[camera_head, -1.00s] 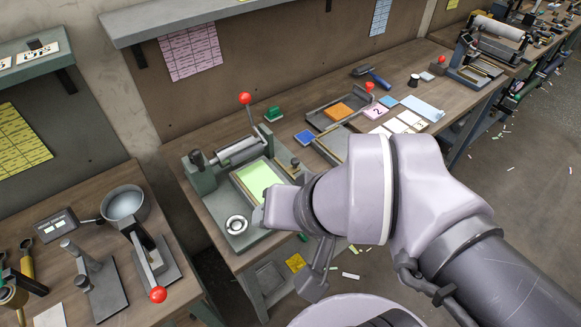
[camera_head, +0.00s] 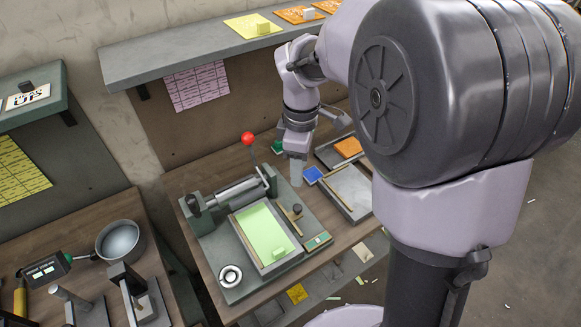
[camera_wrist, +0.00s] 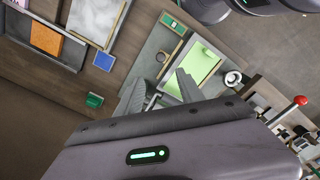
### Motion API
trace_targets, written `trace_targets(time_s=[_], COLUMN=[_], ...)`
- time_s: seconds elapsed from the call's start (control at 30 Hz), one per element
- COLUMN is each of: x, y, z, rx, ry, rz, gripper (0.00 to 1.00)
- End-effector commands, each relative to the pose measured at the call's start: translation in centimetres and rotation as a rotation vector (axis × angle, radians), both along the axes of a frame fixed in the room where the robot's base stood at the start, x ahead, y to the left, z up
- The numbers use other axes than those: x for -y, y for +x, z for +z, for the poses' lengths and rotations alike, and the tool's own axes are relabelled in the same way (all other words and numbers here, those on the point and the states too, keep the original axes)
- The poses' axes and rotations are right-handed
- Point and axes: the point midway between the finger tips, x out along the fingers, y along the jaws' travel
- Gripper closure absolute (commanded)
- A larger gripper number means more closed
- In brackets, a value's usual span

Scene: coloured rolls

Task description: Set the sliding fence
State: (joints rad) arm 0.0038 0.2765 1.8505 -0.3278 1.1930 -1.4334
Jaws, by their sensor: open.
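A brass bar with a black knob (camera_head: 297,210), which looks like the sliding fence, lies along the right side of a grey press bed (camera_head: 236,281). The knob (camera_wrist: 162,57) also shows in the wrist view, just beyond my fingers. A light green sheet (camera_head: 262,232) lies on the bed inside a frame, with a small green block (camera_head: 279,254) near its front end. It shows in the wrist view (camera_wrist: 205,62) too. My gripper (camera_head: 297,180) hangs above and behind the knob, pointing down. In the wrist view my gripper (camera_wrist: 160,88) has its fingers spread with nothing held between them.
A roller (camera_head: 234,193) with a red-balled lever (camera_head: 248,138) crosses the back of the press. A blue pad (camera_head: 312,175), a green block (camera_head: 278,146) and a grey tray (camera_head: 350,188) lie to the right. A shelf (camera_head: 190,44) overhangs the back.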

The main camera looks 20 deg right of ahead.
Motion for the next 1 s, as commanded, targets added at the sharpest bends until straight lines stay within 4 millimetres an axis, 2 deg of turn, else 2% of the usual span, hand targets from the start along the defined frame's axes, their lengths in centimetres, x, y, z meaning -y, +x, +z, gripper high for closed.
trace_targets(time_s=[0.03, 0.2, 0.3, 0.43, 0.6, 0.87, 1.0], x=[0.0, 0.0, 0.0, 0.0, 0.0, 0.0, 0.0], y=[-0.1, -0.1, -0.1, -0.1, 0.0, 0.0, 0.0], z=[-2.2, -7.6, -10.4, -13.0, -14.5, -14.5, -14.5], rx=[-0.004, -0.003, -0.002, -0.001, 0.001, 0.001, 0.001], ry=[0.0, -0.001, 0.0, 0.0, 0.0, 0.0, 0.0], rz=[0.001, 0.0, -0.002, -0.002, -0.003, -0.003, -0.003], gripper=[0.55, 0.55, 0.55, 0.55, 0.55, 0.55, 0.81])
